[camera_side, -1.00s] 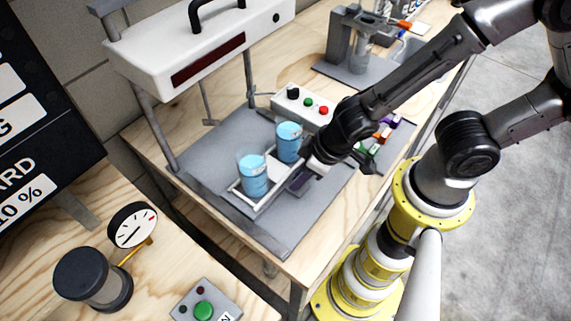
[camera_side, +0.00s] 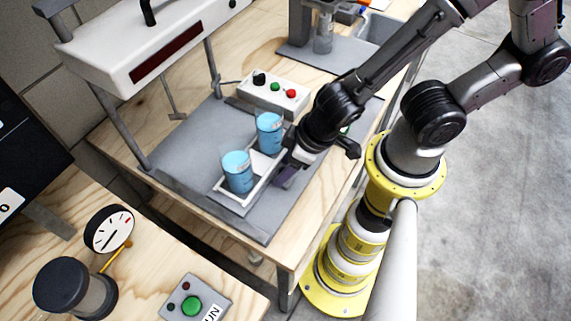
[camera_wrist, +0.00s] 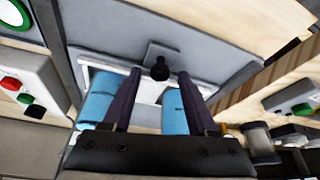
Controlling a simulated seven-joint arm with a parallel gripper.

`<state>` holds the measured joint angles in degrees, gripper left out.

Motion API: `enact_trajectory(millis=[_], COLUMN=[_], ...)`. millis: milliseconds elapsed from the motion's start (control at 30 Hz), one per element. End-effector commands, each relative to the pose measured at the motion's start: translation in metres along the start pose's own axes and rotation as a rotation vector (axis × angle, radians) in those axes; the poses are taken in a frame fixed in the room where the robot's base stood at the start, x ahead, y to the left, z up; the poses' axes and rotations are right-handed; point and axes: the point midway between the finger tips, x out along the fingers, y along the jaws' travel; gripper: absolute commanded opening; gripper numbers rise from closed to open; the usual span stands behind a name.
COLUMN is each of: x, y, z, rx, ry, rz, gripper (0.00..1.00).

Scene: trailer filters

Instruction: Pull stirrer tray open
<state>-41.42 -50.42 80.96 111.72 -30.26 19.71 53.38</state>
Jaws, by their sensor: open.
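The stirrer tray (camera_side: 226,196) is a shallow, light-coloured tray on a grey plate (camera_side: 200,140). It holds two beakers of blue liquid, the near beaker (camera_side: 238,172) and the far beaker (camera_side: 270,133). My gripper (camera_side: 284,180) is low at the tray's right side, with its dark purple fingers pointing down. In the wrist view my gripper (camera_wrist: 158,88) is open, fingers apart. A black knob on a grey bracket (camera_wrist: 160,66) shows between and just beyond the fingertips, in front of the tray. I cannot tell whether the fingers touch it. The fingers partly hide the beakers.
A white overhead housing (camera_side: 150,45) stands on posts over the plate's back. A button box (camera_side: 273,93) sits behind the tray. A gauge (camera_side: 108,230) and a green-button box (camera_side: 193,302) are at the front left.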

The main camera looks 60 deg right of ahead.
Motion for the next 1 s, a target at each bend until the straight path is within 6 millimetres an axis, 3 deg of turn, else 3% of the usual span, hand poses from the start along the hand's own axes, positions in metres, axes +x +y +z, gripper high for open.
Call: enact_trajectory(millis=[167,367,800,1000], x=[-0.001,-0.019,-0.099,-0.127], y=[0.000,0.000,-0.001,-0.001], z=[0.001,0.000,-0.001,-0.001], rx=[0.000,0.000,-0.002,-0.002], ry=[-0.002,0.001,0.004,0.002], rz=[0.001,0.000,-0.003,-0.002], gripper=[0.59,0.59,0.59,0.59])
